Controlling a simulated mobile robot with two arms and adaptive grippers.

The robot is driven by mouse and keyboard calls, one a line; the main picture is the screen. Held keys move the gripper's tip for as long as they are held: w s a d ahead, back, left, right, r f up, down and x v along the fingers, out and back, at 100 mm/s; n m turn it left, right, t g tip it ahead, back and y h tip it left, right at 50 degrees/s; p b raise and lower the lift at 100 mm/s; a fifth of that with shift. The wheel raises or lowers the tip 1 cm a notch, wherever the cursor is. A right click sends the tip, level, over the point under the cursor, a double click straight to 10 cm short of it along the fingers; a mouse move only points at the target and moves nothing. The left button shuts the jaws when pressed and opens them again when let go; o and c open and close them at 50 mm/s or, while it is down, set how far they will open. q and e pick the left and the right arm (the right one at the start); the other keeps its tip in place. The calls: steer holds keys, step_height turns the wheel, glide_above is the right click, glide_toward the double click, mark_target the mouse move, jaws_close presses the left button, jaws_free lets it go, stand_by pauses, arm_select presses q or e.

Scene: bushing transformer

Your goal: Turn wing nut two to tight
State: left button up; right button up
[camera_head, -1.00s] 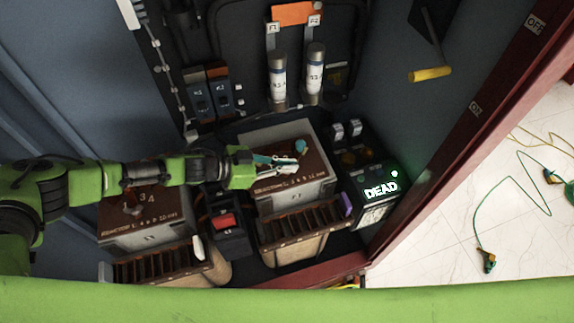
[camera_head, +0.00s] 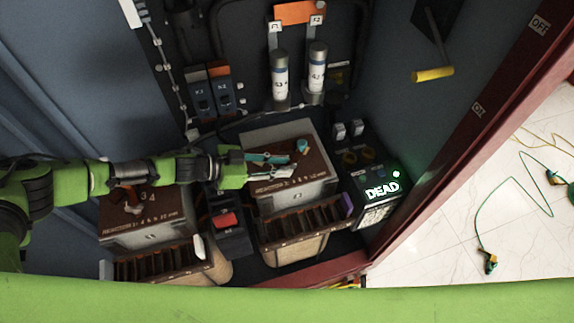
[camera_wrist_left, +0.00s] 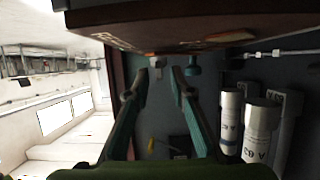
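In the left wrist view the gripper (camera_wrist_left: 165,70) is open too. The nut is beside the upper finger's tip, not between the fingers; I cannot tell whether they touch. The nut's number is not readable. My right gripper is out of view.
A second brown-topped box (camera_head: 150,235) marked 3 and 4 stands at left. A black unit (camera_head: 372,190) showing DEAD is to the right. Two white cylinders (camera_head: 279,78) stand behind. A dark red cabinet frame (camera_head: 450,145) bounds the right side.

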arm_select(q)
steer(key=v, duration=0.9)
steer(key=shift+a, duration=0.3)
steer(key=shift+s+f, duration=0.15)
